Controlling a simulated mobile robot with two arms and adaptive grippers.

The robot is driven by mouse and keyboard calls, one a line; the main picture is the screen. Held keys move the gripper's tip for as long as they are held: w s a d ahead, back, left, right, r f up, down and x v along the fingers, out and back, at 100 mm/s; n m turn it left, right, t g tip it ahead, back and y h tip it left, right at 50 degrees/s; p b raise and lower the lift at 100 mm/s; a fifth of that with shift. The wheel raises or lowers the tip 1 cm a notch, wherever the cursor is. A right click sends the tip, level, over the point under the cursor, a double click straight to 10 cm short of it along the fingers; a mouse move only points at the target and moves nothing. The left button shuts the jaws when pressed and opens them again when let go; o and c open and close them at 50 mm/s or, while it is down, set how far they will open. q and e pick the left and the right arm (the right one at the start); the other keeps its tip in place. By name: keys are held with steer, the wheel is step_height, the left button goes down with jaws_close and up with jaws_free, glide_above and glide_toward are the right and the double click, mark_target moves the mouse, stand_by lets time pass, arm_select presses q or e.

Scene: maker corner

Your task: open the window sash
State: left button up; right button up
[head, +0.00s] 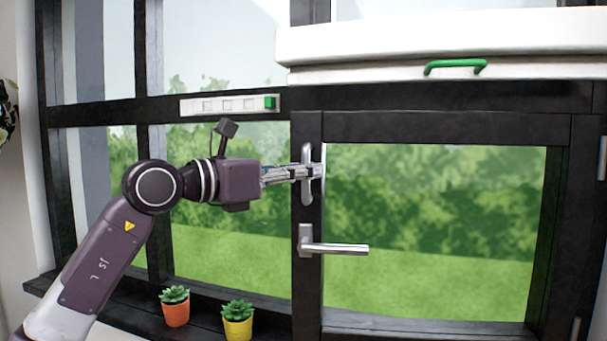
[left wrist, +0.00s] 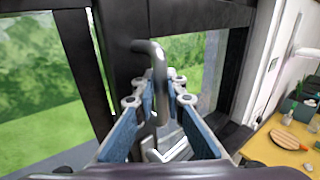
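The window sash (head: 430,130) is a dark-framed pane on the right of the window; it looks flush with its frame. On its left stile are an upright silver pull handle (head: 306,190) and, below it, a silver lever handle (head: 340,248) lying level, pointing right. My left gripper (head: 308,172) is at the pull handle. In the left wrist view its fingers (left wrist: 160,95) close in from both sides on the grey bar of the pull handle (left wrist: 158,65), the pads seeming to touch it. My right gripper is in neither view.
Two potted plants, orange (head: 176,310) and yellow (head: 238,325), stand on the sill below my left arm. A white box with a green handle (head: 455,66) hangs above the sash. A white strip (head: 228,105) is on the crossbar. The left wrist view shows a yellow table (left wrist: 280,150) at right.

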arm_select(q)
steer(key=shift+o, duration=1)
steer(key=shift+s+a, duration=0.1)
steer(key=shift+s, duration=0.1)
steer(key=shift+s+r, duration=0.1)
steer(key=shift+a, duration=0.2)
steer(key=v, duration=1.1)
steer(key=shift+s+a, duration=0.25)
steer(key=shift+s, duration=0.05)
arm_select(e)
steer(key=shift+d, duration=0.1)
